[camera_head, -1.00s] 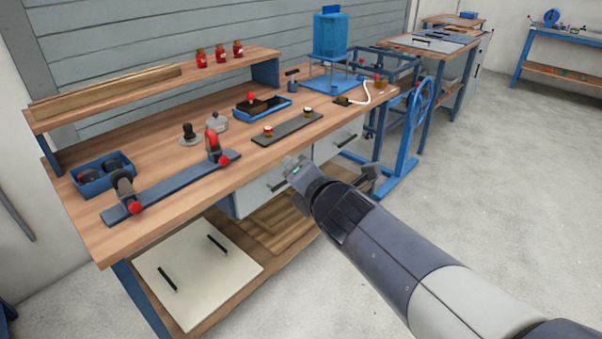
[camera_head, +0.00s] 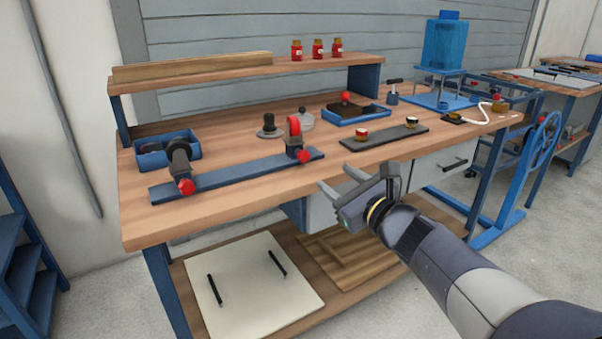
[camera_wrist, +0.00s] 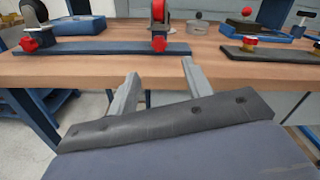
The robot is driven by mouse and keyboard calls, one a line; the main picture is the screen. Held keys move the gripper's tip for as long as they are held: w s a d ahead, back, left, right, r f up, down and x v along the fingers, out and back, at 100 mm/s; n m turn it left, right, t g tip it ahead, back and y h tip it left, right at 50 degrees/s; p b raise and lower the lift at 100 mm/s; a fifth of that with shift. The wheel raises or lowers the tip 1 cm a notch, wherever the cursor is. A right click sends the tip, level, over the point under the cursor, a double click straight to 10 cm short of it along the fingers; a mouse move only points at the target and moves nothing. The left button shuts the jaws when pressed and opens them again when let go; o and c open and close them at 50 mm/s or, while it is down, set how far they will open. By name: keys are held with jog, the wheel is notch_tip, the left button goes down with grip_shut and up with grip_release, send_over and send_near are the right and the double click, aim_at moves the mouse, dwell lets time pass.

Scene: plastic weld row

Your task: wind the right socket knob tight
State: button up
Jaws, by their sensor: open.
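A blue-grey rail (camera_head: 240,174) lies along the front of the bench and carries two upright holders. The right holder has a red ring (camera_head: 294,127) and a red knob (camera_head: 303,156) facing the front. The left holder carries a dark wheel (camera_head: 179,150) and has another red knob (camera_head: 186,187). In the wrist view the right red knob (camera_wrist: 158,44) stands beyond the fingertips. My gripper (camera_head: 334,177) is open and empty in front of the bench edge, to the right of the right knob and apart from it. Its two fingers (camera_wrist: 159,72) show spread in the wrist view.
A dark plate (camera_head: 385,137) with two small knobs lies to the right of the rail. A blue box (camera_head: 167,150) stands left. The floor in front is free.

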aim_at(306, 157)
jog(key=b+x, duration=0.1)
jog(key=x, duration=1)
jog(key=shift+f, duration=0.1)
jog(key=c, duration=1)
jog(key=m, duration=0.5)
jog(key=shift+b, duration=0.35)
jog(key=m, duration=0.5)
jog(key=shift+p, duration=0.35)
jog(key=shift+m, duration=0.3)
